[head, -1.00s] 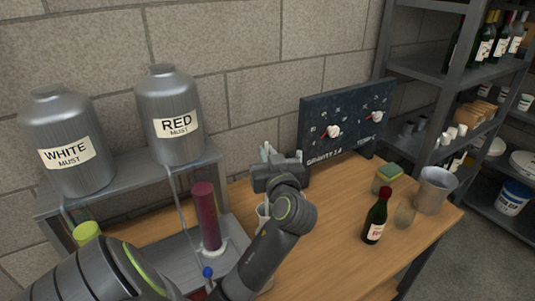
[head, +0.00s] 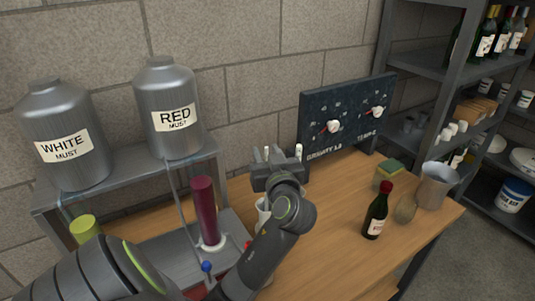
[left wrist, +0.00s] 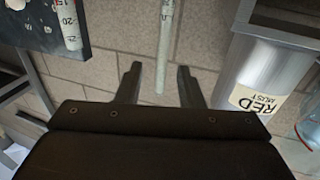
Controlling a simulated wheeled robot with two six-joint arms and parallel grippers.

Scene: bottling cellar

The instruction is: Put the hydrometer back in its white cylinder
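A slim pale tube with scale marks, likely the hydrometer (left wrist: 165,45), shows in the left wrist view. Its near end lies in the gap between the fingers of my left gripper (left wrist: 158,85), with clear space on both sides. My left gripper is open; in the head view (head: 268,156) it is over the table, left of the dark board. A yellow-green cylinder (head: 85,229) under the WHITE MUST tank looks like the white cylinder; my left arm hides its lower part. A dark red cylinder (head: 205,210) on a white foot stands under the RED MUST tank. My right gripper is out of view.
The WHITE MUST (head: 60,120) and RED MUST (head: 170,110) tanks stand on a metal stand. A dial board (head: 350,115) is at the back. A wine bottle (head: 376,212), a sponge (head: 388,178) and a metal pitcher (head: 436,185) stand at the right. The table's front middle is clear.

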